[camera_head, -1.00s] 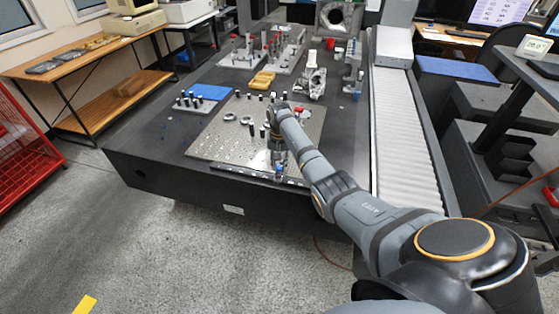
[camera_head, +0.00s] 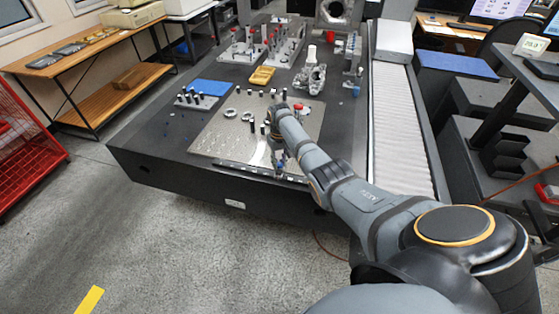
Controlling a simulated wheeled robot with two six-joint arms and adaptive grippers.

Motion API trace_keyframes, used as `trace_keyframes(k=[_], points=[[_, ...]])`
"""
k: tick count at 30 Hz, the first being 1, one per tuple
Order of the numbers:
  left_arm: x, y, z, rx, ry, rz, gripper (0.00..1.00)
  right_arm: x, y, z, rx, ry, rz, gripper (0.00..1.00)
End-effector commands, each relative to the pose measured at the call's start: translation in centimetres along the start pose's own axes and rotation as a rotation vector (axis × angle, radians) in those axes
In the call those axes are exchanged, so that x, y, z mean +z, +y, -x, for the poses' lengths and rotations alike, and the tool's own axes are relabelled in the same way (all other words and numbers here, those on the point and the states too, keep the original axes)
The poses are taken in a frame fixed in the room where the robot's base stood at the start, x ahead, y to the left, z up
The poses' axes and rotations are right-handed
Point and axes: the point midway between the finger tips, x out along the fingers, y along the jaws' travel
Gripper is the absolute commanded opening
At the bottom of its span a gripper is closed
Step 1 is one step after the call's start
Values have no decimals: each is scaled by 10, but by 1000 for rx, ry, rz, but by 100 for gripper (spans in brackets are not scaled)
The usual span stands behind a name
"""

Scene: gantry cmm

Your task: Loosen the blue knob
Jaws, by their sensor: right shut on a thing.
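The blue knob (camera_head: 280,167) is a small blue spot near the front edge of the perforated metal plate (camera_head: 215,140) on the dark granite table. My right gripper (camera_head: 279,162) points down at it from above, its fingers closed around the knob. The fingers and the wrist hide most of the knob, so its turn angle cannot be seen. My right arm reaches in from the lower right. My left gripper does not show.
Metal rings (camera_head: 231,113), dark pins and a red-topped part (camera_head: 299,107) stand on the plate. A blue block (camera_head: 210,87), a yellow part (camera_head: 262,76) and metal castings (camera_head: 312,78) lie behind. A ribbed rail cover (camera_head: 402,130) runs along the right.

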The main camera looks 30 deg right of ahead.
Motion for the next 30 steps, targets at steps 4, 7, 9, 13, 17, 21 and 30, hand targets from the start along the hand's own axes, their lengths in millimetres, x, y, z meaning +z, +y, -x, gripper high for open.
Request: trace_keyframes(k=[4,7,9,13,17,21,30], points=[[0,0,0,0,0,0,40,0,0,0,0,1,3,0],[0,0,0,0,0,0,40,0,0,0,0,1,3,0],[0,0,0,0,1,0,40,0,0,0,0,2,2,0],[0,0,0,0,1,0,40,0,0,0,0,2,2,35],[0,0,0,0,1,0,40,0,0,0,0,1,2,47],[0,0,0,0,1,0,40,0,0,0,0,1,2,47],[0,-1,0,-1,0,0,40,-1,0,27,1,5,3,47]])
